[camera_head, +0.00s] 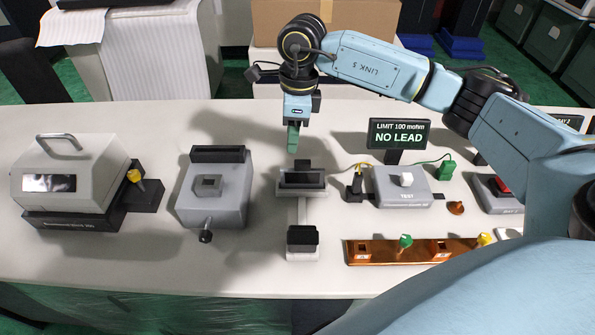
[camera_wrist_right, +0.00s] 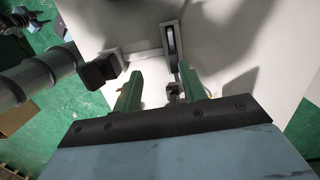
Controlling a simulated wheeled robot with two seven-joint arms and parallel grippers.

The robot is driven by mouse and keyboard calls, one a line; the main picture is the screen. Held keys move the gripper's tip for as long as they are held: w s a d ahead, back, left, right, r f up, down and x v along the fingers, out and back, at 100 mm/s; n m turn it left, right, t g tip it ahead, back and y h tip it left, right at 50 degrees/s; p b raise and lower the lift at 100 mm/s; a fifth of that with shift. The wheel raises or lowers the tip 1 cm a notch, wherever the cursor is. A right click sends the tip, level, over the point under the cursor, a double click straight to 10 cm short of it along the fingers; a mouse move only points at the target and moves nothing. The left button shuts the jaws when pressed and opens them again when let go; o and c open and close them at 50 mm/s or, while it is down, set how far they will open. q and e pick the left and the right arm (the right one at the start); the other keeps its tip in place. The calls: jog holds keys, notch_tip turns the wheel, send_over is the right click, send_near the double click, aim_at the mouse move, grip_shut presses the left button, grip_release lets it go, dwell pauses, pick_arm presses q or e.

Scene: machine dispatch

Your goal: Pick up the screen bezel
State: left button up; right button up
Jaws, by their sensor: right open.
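What looks like the screen bezel, a dark rectangular frame (camera_head: 302,179), stands upright on a light grey holder in the middle of the table. It also shows nearly edge-on in the right wrist view (camera_wrist_right: 171,42). My right gripper (camera_head: 293,148) hangs pointing down, just behind and above the frame, apart from it. In the right wrist view its two green fingers (camera_wrist_right: 160,75) are spread, with nothing held between them. The frame lies beyond the fingertips, toward the right-hand finger. My left gripper is not in view.
A small black-topped block (camera_head: 302,240) stands in front of the holder. A grey fixture with a knob (camera_head: 215,190) is at left, a lidded machine (camera_head: 75,180) farther left. A test box (camera_head: 402,188), a NO LEAD display (camera_head: 398,135) and an orange-brown tray (camera_head: 375,252) are at right.

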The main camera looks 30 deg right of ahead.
aim_at(305, 160)
jog(key=shift+h, duration=0.6)
jog(key=d+f+b, duration=0.1)
jog(key=f, duration=0.1)
jog(key=f+b, duration=0.2)
jog(key=d+f+b, duration=0.1)
jog(key=shift+w+d+f+b, duration=0.15)
jog(key=shift+d+f+b, duration=0.15)
jog(key=shift+d+f, duration=0.1)
jog(key=shift+f+b, duration=0.5)
jog(key=shift+f, duration=0.55)
notch_tip(305, 160, down, 4)
jog(key=b, duration=0.3)
jog(key=shift+f, duration=0.25)
jog(key=shift+d+f+b, duration=0.25)
jog(key=shift+b, duration=0.05)
jog(key=shift+a, duration=0.1)
jog(key=shift+c, duration=0.5)
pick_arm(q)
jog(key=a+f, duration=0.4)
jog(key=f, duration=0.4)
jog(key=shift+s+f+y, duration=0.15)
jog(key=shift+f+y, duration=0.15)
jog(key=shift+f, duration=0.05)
pick_arm(e)
grip_shut()
